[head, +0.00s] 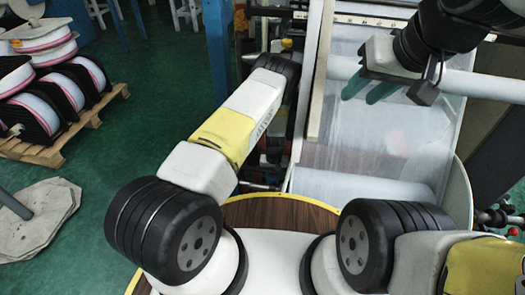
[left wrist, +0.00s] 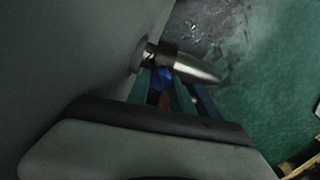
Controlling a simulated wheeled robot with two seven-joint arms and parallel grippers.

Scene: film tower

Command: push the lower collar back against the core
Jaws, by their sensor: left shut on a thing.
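In the left wrist view a bright metal shaft with a tapered tip (left wrist: 198,70) sticks out from a large grey surface. A dark collar (left wrist: 162,55) sits around it near that surface, with a blue knob (left wrist: 162,77) below. A round grey end, perhaps the core (left wrist: 138,54), shows left of the collar; I cannot tell whether they touch. My left gripper (left wrist: 172,88) is shut on the collar at its blue knob, its green fingers either side. In the head view it is hidden beyond my left arm. My right gripper (head: 368,91) is open and empty above the film web (head: 385,140).
A pale roller (head: 470,82) crosses the web at the right. An upright machine frame post (head: 318,70) stands beside my left forearm. Pallets with reels (head: 45,85) stand at the left on green floor. The floor beyond the shaft tip looks clear.

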